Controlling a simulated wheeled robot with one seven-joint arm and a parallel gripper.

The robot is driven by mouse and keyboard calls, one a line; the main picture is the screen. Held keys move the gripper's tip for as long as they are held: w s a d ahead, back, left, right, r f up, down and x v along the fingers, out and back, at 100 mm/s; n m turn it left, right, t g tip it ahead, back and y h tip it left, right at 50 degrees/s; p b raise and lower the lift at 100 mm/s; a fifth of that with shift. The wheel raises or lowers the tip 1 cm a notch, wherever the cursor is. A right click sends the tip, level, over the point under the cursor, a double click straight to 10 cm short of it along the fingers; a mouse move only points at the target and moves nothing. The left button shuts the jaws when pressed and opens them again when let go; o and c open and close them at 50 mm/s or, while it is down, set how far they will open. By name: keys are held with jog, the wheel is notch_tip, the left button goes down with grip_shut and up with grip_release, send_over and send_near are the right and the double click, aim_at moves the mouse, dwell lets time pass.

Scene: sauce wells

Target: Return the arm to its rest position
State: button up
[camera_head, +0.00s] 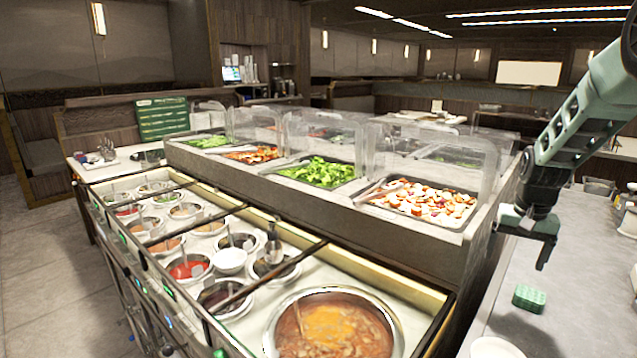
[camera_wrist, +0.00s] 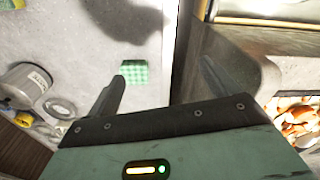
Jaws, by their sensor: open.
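My gripper (camera_head: 530,238) hangs at the right of the head view, at the end of my green arm. It is above the grey counter, beside the right end of the salad bar. In the wrist view my gripper (camera_wrist: 163,82) shows two dark fingers spread apart with nothing between them. A green sponge-like block (camera_head: 529,298) lies on the counter below the gripper, apart from it. The block also shows in the wrist view (camera_wrist: 134,72), near the left finger.
The salad bar (camera_head: 475,262) has clear guards over food trays. In front are sauce wells with bowls and a large soup pot (camera_head: 335,335). A white bowl (camera_head: 494,348) stands on the grey counter (camera_head: 575,265). A metal container (camera_wrist: 27,85) and small items lie left in the wrist view.

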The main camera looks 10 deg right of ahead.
jog(key=s+a+r+n, duration=0.1)
jog(key=s+a+n, duration=0.4)
jog(key=s+a, duration=0.4)
jog(key=s+a+r+n, duration=0.2)
jog(key=s+a+n, duration=0.3)
jog(key=s+a, duration=0.5)
jog(key=s+a+r+n, duration=0.1)
jog(key=s+a+n, duration=0.4)
jog(key=a, duration=1.4)
jog(key=s, duration=0.4)
jog(key=shift+s+r+g+y, duration=0.15)
jog(key=shift+s+g+y, duration=0.25)
